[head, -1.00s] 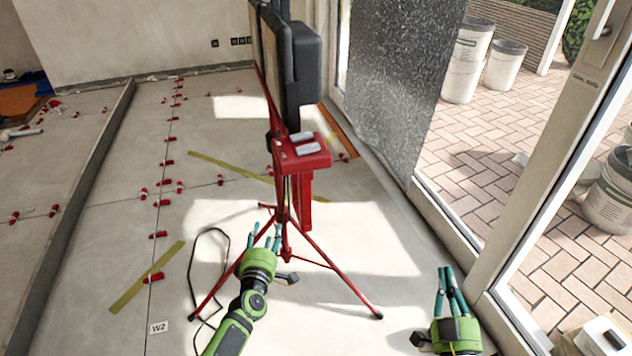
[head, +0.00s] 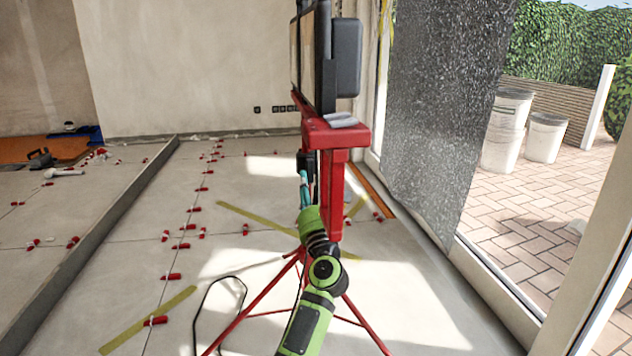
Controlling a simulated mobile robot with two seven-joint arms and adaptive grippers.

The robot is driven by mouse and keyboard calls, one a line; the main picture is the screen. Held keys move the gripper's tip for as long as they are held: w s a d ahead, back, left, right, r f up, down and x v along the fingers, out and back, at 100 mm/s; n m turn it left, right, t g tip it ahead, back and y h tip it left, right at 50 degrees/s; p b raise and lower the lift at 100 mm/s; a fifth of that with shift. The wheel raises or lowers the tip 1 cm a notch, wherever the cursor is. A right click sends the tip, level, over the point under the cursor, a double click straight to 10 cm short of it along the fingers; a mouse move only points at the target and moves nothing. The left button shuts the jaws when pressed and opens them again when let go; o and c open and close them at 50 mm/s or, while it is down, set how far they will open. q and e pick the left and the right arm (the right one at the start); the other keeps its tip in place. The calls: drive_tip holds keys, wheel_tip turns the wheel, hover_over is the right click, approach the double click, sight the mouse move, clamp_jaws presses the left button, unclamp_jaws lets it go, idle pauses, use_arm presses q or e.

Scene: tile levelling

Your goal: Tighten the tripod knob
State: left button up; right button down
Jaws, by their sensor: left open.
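A red tripod (head: 333,185) stands in the middle, its legs spread on the tiled floor. It carries a dark work light (head: 342,55), seen nearly edge-on at the top. A small dark part (head: 306,163) on the tripod's left side, just under the red head, may be the knob; its detail is too small to tell. My left gripper (head: 304,190) is open, its teal fingers pointing up just below that dark part. Whether they touch it I cannot tell. My green wrist hides part of the column. My right gripper is out of view.
A dark cable (head: 215,290) loops on the floor left of the tripod. Red levelling clips (head: 195,209) line the tile joints. A speckled panel (head: 440,110) and the door frame stand close on the right.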

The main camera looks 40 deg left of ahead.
sight(308, 172)
use_arm(q)
drive_tip(key=b+x, duration=0.1)
drive_tip(key=x, duration=0.4)
drive_tip(key=shift+w+a+r, duration=0.1)
clamp_jaws()
